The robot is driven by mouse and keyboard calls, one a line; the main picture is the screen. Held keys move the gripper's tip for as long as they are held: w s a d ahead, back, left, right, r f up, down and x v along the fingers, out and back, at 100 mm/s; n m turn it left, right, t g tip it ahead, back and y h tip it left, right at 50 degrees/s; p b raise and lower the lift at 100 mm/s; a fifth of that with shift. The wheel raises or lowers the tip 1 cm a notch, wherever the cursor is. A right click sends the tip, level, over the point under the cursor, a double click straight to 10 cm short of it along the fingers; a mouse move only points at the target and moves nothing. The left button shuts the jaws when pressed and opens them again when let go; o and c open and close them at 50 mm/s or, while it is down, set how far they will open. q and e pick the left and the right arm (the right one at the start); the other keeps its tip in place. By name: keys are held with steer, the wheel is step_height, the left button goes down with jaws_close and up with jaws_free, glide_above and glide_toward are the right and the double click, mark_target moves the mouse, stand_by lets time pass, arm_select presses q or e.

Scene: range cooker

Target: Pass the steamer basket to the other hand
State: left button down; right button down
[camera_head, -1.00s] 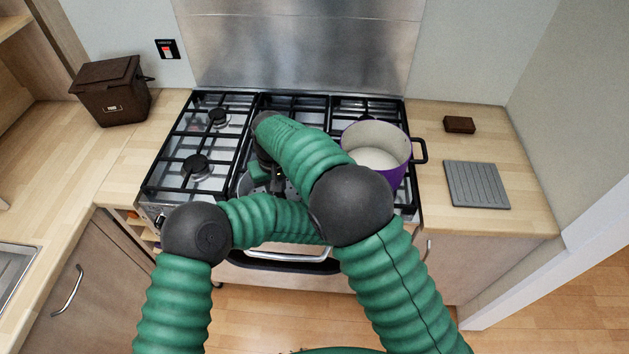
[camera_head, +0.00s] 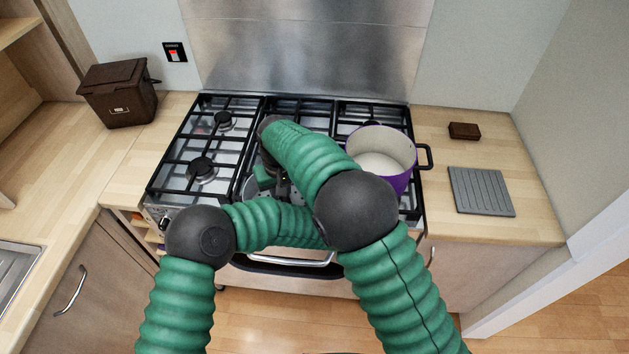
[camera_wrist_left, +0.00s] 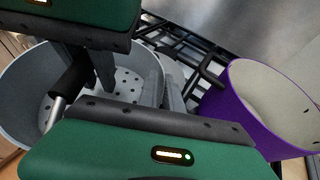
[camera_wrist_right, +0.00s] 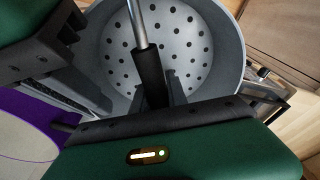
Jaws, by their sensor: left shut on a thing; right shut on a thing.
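The steamer basket is a grey, round, perforated pan with a metal rod handle that has a black grip (camera_wrist_right: 150,72). It fills the upper middle of the right wrist view (camera_wrist_right: 228,48) and the left of the left wrist view (camera_wrist_left: 22,88). In the head view only a little of it (camera_head: 250,188) shows between my arms. My right gripper (camera_wrist_right: 160,92) is shut on the black grip. My left gripper (camera_wrist_left: 168,90) is shut at the basket's side, on its wall or rim; the exact contact is partly hidden. Both grippers are close together over the cooker.
A purple pot (camera_head: 401,182) stands on the right burners, close beside my grippers. The left burners (camera_head: 203,168) are clear. A brown bin (camera_head: 118,95) is on the left counter. A grey ridged board (camera_head: 482,192) and small brown block (camera_head: 464,131) lie on the right counter.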

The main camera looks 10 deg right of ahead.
steer(key=shift+a+r, duration=0.2)
steer(key=shift+a, duration=0.15)
stand_by(0.4)
steer(key=c, duration=1.6)
jaws_free()
steer(key=o, duration=0.4)
steer(key=shift+d+f, duration=0.1)
steer(key=shift+d, duration=0.1)
steer(key=shift+c, duration=0.2)
